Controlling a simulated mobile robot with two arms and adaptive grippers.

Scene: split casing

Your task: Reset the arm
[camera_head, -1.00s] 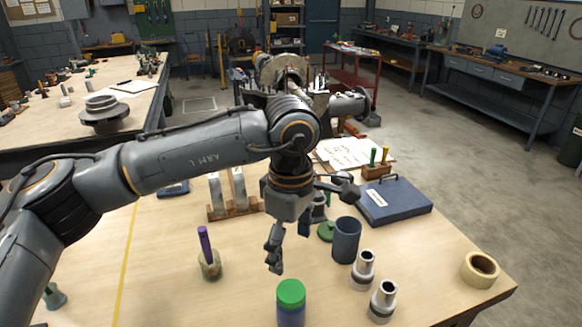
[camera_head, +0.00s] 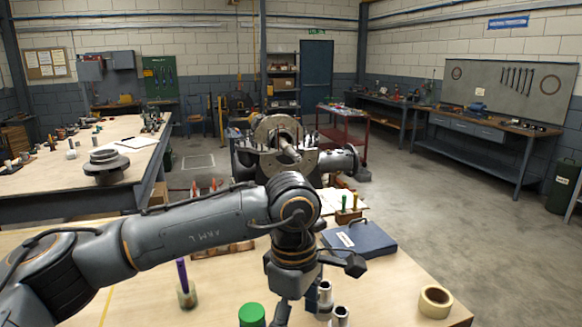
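My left arm (camera_head: 200,237), dark grey with orange rings and marked "ARM L", comes in from the left and bends down over the near workbench. Its gripper (camera_head: 297,305) points down at the bottom edge of the head view, with its fingers apart and nothing seen between them; the fingertips are partly cut off. A jar with a green lid (camera_head: 252,314) stands to its left. Two metal sleeves (camera_head: 325,292) (camera_head: 340,317) stand to its right, the first partly behind the gripper. My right arm and gripper are not in view.
On the bench are a blue case (camera_head: 360,242), a tape roll (camera_head: 435,302), a purple-handled tool in a jar (camera_head: 185,285) and a wooden block (camera_head: 223,250). A large metal casing (camera_head: 280,135) stands beyond it. Open floor (camera_head: 430,200) lies to the right.

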